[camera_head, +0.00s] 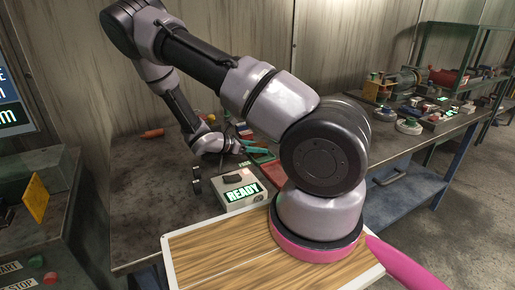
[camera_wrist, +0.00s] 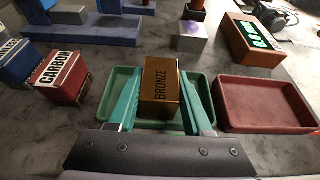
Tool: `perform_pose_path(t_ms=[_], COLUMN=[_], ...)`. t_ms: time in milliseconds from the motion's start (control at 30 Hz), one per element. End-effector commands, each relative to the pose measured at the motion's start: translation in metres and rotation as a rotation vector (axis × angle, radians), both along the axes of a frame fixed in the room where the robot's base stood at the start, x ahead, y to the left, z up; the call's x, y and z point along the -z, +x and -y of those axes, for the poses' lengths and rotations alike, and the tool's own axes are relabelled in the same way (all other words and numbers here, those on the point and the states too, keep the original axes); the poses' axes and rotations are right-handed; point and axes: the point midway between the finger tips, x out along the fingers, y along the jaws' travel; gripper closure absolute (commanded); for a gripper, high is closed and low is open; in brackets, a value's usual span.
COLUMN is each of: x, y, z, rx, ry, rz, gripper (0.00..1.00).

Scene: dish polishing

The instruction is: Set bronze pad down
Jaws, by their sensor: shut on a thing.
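The bronze pad (camera_wrist: 161,92), a gold-brown block marked BRONZE, sits between the teal fingers of my gripper (camera_wrist: 161,80) in the wrist view. My gripper is shut on it, one finger along each side. A shallow green tray (camera_wrist: 113,88) lies beneath the pad and fingers. I cannot tell whether the pad touches the tray floor. In the head view, my arm reaches over the workbench, and the pad cannot be made out there.
A red tray (camera_wrist: 262,105) lies just right of the green one. A red CARBON block (camera_wrist: 62,77) and a blue block (camera_wrist: 17,62) stand to the left. A silver cube (camera_wrist: 190,36) and a brown display box (camera_wrist: 255,40) stand behind. A READY box (camera_head: 240,190) is on the bench.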

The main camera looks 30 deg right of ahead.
Motion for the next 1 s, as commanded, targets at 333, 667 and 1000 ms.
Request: perform_pose_path(t_ms=[333, 667, 1000], x=[0.002, -0.002, -0.028], y=[0.000, 0.000, -0.001], z=[0.000, -0.004, -0.066], rx=[0.000, -0.001, -0.003], ry=[0.000, 0.000, 0.002], rz=[-0.001, 0.002, 0.003], gripper=[0.38, 0.38, 0.38])
